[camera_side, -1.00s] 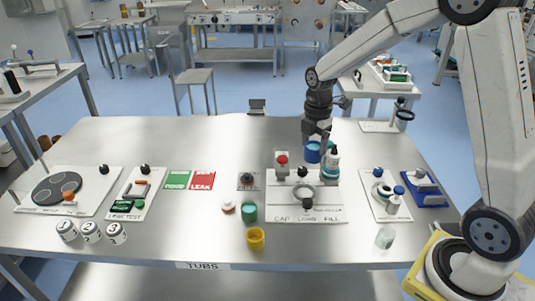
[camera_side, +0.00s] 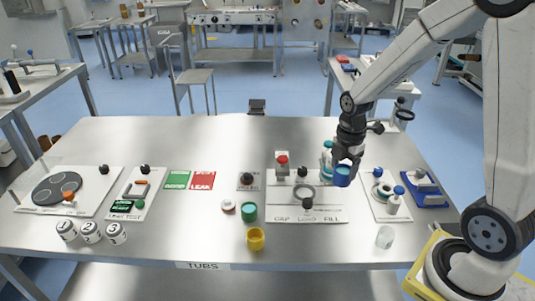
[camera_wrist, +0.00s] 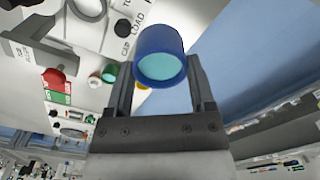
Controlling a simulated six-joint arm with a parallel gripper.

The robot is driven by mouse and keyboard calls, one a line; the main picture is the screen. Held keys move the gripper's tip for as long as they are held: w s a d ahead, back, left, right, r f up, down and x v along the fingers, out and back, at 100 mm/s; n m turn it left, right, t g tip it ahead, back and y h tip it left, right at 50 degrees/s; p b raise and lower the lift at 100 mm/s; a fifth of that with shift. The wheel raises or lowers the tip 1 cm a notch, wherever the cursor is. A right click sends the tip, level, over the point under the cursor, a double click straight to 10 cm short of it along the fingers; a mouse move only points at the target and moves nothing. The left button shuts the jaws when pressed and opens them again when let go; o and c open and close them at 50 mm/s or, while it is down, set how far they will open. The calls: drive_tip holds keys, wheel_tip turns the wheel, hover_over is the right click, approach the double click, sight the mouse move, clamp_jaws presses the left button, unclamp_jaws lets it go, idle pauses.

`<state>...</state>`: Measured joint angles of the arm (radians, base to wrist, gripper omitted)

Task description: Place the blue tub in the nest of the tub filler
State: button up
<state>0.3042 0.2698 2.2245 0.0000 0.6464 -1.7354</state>
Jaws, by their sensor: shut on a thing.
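My gripper (camera_side: 346,160) is shut on the blue tub (camera_side: 342,176), which it holds in the air above the right end of the filler plate. In the wrist view the blue tub (camera_wrist: 159,55) sits between the two fingers, its open mouth towards the camera and a light blue inside showing. The tub filler (camera_side: 307,205) is a white plate marked CAP, LOAD and FILL, with a grey ring nest (camera_side: 304,191) on it. The nest looks empty and lies to the left of the held tub. In the wrist view part of the ring (camera_wrist: 88,8) shows at the top.
A teal-and-white bottle (camera_side: 327,160) stands just left of my gripper, and a red-topped post (camera_side: 282,163) behind the nest. A green tub (camera_side: 249,212) and a yellow tub (camera_side: 255,238) stand left of the plate. Another station (camera_side: 384,200) lies right.

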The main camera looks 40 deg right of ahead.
drive_tip(key=shift+f, duration=1.15)
drive_tip(key=shift+w+d+f, duration=0.5)
drive_tip(key=shift+w+f, duration=1.05)
drive_tip(key=shift+w, duration=0.65)
drive_tip(key=shift+w+d+f, duration=0.55)
drive_tip(key=shift+w+f, duration=1.05)
drive_tip(key=shift+w, duration=0.6)
drive_tip(key=shift+w+d+f, duration=0.5)
drive_tip(key=shift+w+f, duration=1.05)
drive_tip(key=shift+w, duration=0.65)
drive_tip(key=shift+w+f, duration=0.25)
drive_tip(key=shift+f, duration=1.55)
drive_tip(key=shift+f, duration=0.15)
